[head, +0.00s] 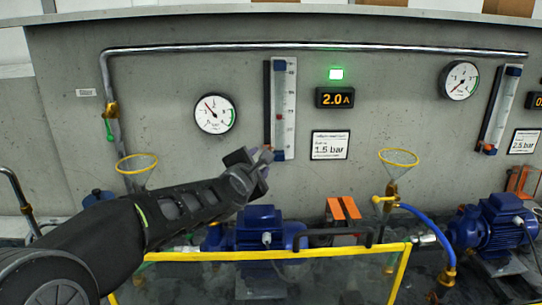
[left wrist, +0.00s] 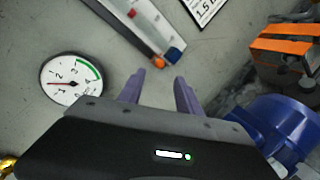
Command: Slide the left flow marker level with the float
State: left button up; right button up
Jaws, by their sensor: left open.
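The left flow meter (head: 290,90) is an upright white scale with blue end caps on the grey wall. A small red float (head: 279,117) shows in its lower half. A dark rail (head: 267,95) runs along its left side. The orange left flow marker (head: 268,147) is at the bottom of this rail, below the float; it also shows in the left wrist view (left wrist: 158,62). My left gripper (head: 266,160) is just below the marker. In the left wrist view its two fingers (left wrist: 158,88) are apart, with the marker beyond their tips and nothing between them. My right gripper is out of view.
A round gauge (head: 215,114) hangs left of the meter, a 1.5 bar sign (head: 330,145) right of it. A blue pump (head: 258,230) and a yellow-edged clear panel (head: 320,251) stand below my arm. A second flow meter (head: 503,100) is far right.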

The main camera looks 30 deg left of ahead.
pick_arm(q)
jog(key=p+x, duration=0.2)
jog(key=x, duration=0.6)
dwell(0.5)
jog(key=shift+r, duration=0.1)
grip_shut()
dwell(1.2)
